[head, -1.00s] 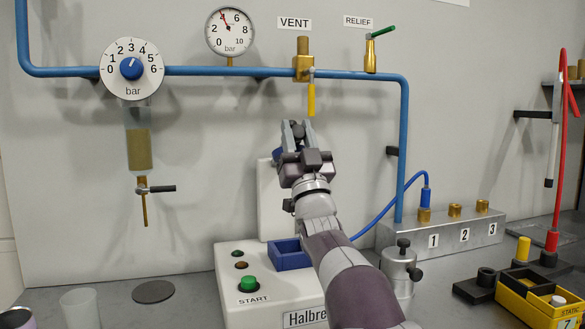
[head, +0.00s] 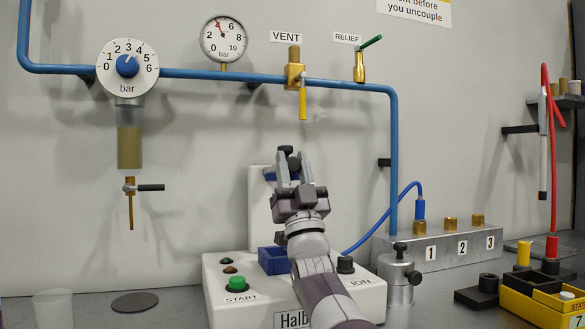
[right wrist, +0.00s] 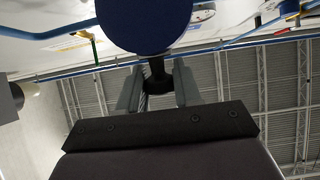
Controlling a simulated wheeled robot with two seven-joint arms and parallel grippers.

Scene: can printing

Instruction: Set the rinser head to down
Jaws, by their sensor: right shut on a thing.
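A white machine with a START button stands on the bench, and its upright white column (head: 258,202) rises behind my right gripper. I take the blue part (head: 268,174) near the column's top to be the rinser head; my gripper hides much of it, and its tilt cannot be told. My right gripper (head: 287,158) is in front of the column and points up, with a black piece at its fingertips. In the right wrist view a large round blue disc (right wrist: 145,22) has a short black stem (right wrist: 157,76), and the fingers are shut on that stem. My left gripper is out of view.
A blue square tray (head: 272,260) and a green button (head: 237,281) are on the machine's base. The blue pipe (head: 330,84) with brass valves runs above the gripper. A metal manifold (head: 440,245) and a yellow holder (head: 530,305) stand right.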

